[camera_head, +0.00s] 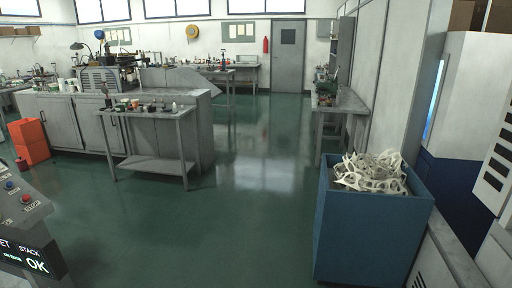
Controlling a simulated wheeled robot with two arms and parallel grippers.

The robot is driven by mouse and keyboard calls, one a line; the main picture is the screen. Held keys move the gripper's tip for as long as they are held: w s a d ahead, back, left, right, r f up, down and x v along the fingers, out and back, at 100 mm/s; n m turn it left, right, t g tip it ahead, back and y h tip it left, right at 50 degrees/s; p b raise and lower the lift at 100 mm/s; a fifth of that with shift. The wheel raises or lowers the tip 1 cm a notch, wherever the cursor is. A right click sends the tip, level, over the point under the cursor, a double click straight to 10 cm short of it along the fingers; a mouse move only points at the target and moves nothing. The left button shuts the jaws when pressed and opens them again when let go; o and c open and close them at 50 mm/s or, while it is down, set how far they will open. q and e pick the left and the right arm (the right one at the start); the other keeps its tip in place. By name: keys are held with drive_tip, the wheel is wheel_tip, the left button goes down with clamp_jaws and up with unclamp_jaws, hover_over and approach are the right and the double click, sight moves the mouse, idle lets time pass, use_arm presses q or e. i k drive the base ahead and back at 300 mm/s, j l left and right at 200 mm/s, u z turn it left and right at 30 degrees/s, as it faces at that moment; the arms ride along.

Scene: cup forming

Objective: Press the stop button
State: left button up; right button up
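A grey control panel (22,208) is at the lower left edge of the head view, cut off by the frame. On it are a red button (26,198) and a blue button (9,185). A larger dark red knob (21,164) stands at the panel's far end. The labels by the buttons are too small to read, so I cannot tell which one is the stop button. Neither of my grippers is in view.
A dark display (35,262) reading "STACK" and "OK" is below the panel. A blue bin (365,235) heaped with white scraps stands at right, beside a white machine (470,110). A grey table (150,115) stands behind. The green floor (225,225) between is clear.

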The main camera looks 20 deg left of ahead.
sight(26, 197)
drive_tip(key=i+u, duration=0.25)
drive_tip(key=i, duration=0.25)
drive_tip(key=i+u, duration=0.3)
drive_tip(key=i, duration=0.15)
drive_tip(key=i+l+u, duration=0.25)
drive_tip(key=i, duration=0.25)
drive_tip(key=i+u, duration=0.15)
drive_tip(key=u, duration=0.3)
drive_tip(key=i+u, duration=0.2)
drive_tip(key=u, duration=0.25)
drive_tip(key=i+u, duration=0.2)
drive_tip(key=u, duration=0.2)
drive_tip(key=i+l+u, duration=0.1)
drive_tip(key=u, duration=0.35)
drive_tip(key=i+l+u, duration=0.15)
drive_tip(key=u, duration=0.6)
drive_tip(key=i+l, duration=0.05)
